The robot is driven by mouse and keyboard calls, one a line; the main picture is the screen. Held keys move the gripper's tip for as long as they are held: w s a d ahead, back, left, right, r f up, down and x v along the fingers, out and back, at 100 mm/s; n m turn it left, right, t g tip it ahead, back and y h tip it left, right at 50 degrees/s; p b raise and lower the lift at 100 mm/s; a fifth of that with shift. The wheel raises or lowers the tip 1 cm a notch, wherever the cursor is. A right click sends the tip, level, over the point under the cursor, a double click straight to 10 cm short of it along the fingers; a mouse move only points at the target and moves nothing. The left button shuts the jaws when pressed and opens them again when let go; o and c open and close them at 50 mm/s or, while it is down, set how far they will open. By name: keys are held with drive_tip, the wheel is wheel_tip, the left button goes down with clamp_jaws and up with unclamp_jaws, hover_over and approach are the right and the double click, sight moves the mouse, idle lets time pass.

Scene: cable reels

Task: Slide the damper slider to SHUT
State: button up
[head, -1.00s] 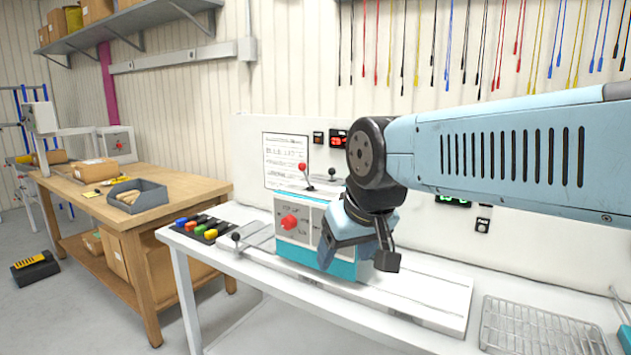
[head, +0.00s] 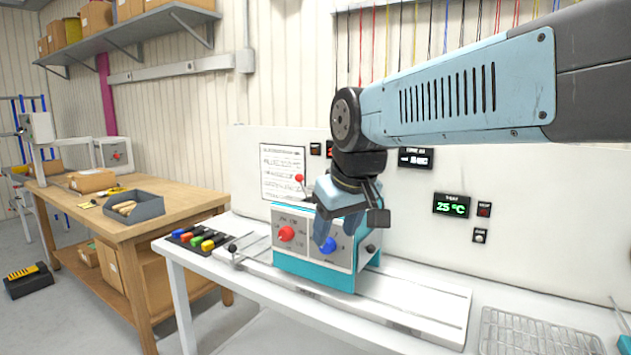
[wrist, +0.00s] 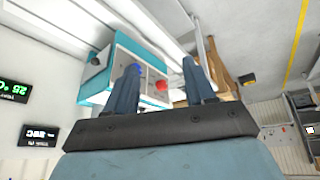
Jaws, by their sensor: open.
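I cannot make out a label reading SHUT, and cannot tell for sure which part is the damper slider. A black ball knob (head: 232,249) stands at the left end of a pale rail on the white bench (head: 190,262). A teal-and-grey box (head: 312,272) sits on the rail, with a red knob (head: 286,233) and a blue knob (head: 327,245) on its front. A dark knob (head: 370,249) shows at its right side. My gripper (head: 325,228) is open and empty, in front of the box's upper part. In the wrist view its fingers (wrist: 161,94) are apart, with the red knob (wrist: 161,86) seen between them.
A red-tipped lever (head: 299,179) stands behind the box, near a paper sheet (head: 283,172) on the panel. A wire rack (head: 540,335) is at the right. A wooden table (head: 130,213) stands further left.

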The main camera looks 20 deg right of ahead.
drive_tip(key=w+d+r+n+g, duration=0.1)
drive_tip(key=w+d+r+n, duration=0.25)
drive_tip(key=w, duration=0.65)
drive_tip(key=w+d+r+n, duration=0.3)
drive_tip(key=w+d+r, duration=0.15)
drive_tip(key=w, duration=0.55)
drive_tip(key=w+d+r+n+g, duration=0.1)
drive_tip(key=w+d+r+n, duration=0.25)
drive_tip(key=w, duration=0.65)
drive_tip(key=w+d+n+g, duration=0.1)
drive_tip(key=w+d+n, duration=0.1)
drive_tip(key=w+d, duration=0.55)
drive_tip(key=shift+h, duration=0.3)
drive_tip(key=x, duration=0.5)
drive_tip(key=a+x, duration=0.1)
drive_tip(key=x, duration=0.3)
drive_tip(key=w+a+x, duration=0.1)
drive_tip(key=x, duration=0.4)
drive_tip(key=shift+w+f, duration=0.15)
drive_tip(key=shift+f, duration=0.1)
drive_tip(key=shift+d, duration=0.1)
clamp_jaws()
